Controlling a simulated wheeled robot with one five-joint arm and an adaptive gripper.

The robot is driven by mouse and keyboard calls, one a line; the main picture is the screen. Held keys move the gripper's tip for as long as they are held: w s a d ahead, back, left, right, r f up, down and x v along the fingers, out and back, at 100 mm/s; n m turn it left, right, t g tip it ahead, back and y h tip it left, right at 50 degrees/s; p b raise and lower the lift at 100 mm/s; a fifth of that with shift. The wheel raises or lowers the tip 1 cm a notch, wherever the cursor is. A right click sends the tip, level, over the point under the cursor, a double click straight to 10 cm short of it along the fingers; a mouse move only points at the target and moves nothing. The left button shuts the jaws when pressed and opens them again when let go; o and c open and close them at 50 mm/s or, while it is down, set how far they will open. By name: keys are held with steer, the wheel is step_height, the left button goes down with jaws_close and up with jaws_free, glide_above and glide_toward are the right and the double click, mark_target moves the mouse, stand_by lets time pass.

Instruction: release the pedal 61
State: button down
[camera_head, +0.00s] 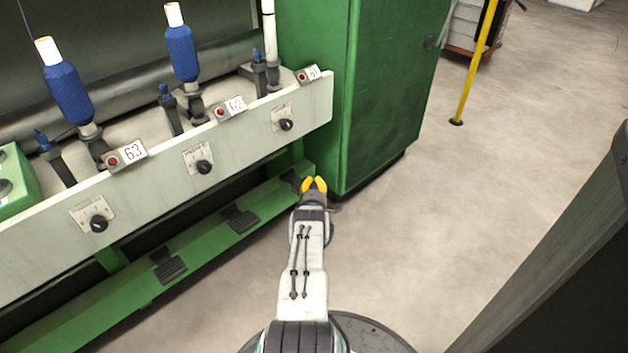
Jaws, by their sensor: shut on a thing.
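The pedal 61 (290,178) is a dark foot pedal at the right end of the low green rail. Only a small part of it shows; the rest is hidden by my gripper (314,185). My gripper has yellow fingertips and is shut on the pedal, close to the corner of the green cabinet. The number plate 61 (313,73) is above, on the top edge of the white panel. How far the pedal is pressed cannot be seen.
The pedal under 62 (240,219) and the pedal under 63 (169,266) sit further left on the green rail (205,233). The green cabinet (385,95) stands just right of my gripper. Open floor lies to the right, with a yellow post (473,65) beyond.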

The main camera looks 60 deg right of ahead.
steer(key=shift+w+d+r+p, duration=0.1)
steer(key=shift+r+p, duration=0.1)
steer(key=shift+r, duration=0.3)
steer(key=shift+w+r+p, duration=0.1)
steer(key=shift+r+p, duration=0.05)
steer(key=shift+r, duration=0.35)
steer(key=shift+w+d+r, duration=0.1)
steer(key=shift+w+r, duration=0.05)
steer(key=shift+r, duration=0.25)
steer(key=c, duration=1.6)
jaws_free()
steer(key=shift+c, duration=0.2)
steer(key=o, duration=0.4)
steer(key=shift+c, duration=0.2)
steer(key=shift+f, duration=0.2)
steer(key=shift+a, duration=0.2)
steer(key=shift+s+a, duration=0.3)
steer(key=shift+a, duration=0.05)
steer(key=v, duration=1.1)
steer(key=shift+r, duration=0.25)
